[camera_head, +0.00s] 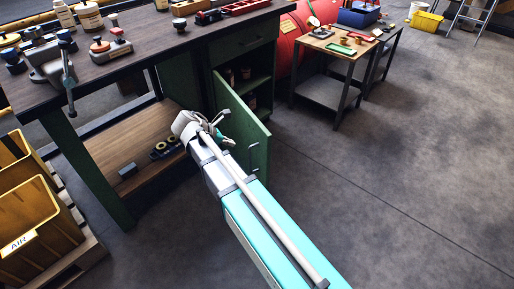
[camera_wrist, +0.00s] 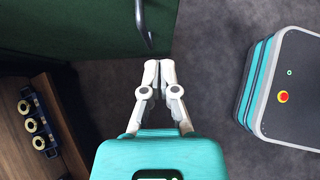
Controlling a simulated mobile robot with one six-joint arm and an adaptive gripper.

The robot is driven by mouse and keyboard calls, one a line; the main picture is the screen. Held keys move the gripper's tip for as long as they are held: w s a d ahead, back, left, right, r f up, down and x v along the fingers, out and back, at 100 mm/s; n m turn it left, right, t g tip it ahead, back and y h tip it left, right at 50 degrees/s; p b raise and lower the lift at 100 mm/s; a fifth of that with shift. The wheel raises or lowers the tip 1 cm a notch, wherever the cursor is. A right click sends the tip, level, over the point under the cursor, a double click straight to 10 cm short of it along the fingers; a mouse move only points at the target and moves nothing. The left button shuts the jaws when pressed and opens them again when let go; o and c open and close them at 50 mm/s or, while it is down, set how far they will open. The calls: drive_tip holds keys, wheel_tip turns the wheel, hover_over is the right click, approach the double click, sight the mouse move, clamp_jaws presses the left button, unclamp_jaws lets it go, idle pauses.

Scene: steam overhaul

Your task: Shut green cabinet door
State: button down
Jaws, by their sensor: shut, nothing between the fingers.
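The green cabinet door (camera_head: 240,118) stands open, swung out from the green cabinet (camera_head: 243,42) under the workbench. It also fills the upper left of the wrist view (camera_wrist: 70,28). Its dark bar handle (camera_wrist: 143,22) shows near the door's edge, and also in the head view (camera_head: 254,152). My gripper (camera_wrist: 159,64) is shut and empty, its fingertips just below the handle's end in the wrist view. I cannot tell whether they touch the door.
Inside the cabinet a shelf holds small cans (camera_head: 246,73). The bench's low wooden shelf (camera_head: 125,150) holds a rack of rings (camera_wrist: 33,118). A yellow bin (camera_head: 35,225) stands at left, a small table (camera_head: 325,90) at back right. The grey floor right of the door is clear.

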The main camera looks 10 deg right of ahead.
drive_tip(key=shift+d+f, duration=0.1)
drive_tip(key=shift+f, duration=0.05)
drive_tip(key=b, duration=0.7)
approach(263, 148)
drive_tip(key=d+f, duration=0.1)
drive_tip(key=f, duration=0.2)
drive_tip(key=w+d+f, duration=0.1)
drive_tip(key=f, duration=0.1)
drive_tip(key=shift+d, duration=0.4)
drive_tip(key=shift+w+d, duration=0.2)
drive_tip(key=shift+d, duration=0.6)
drive_tip(key=shift+a, duration=0.15)
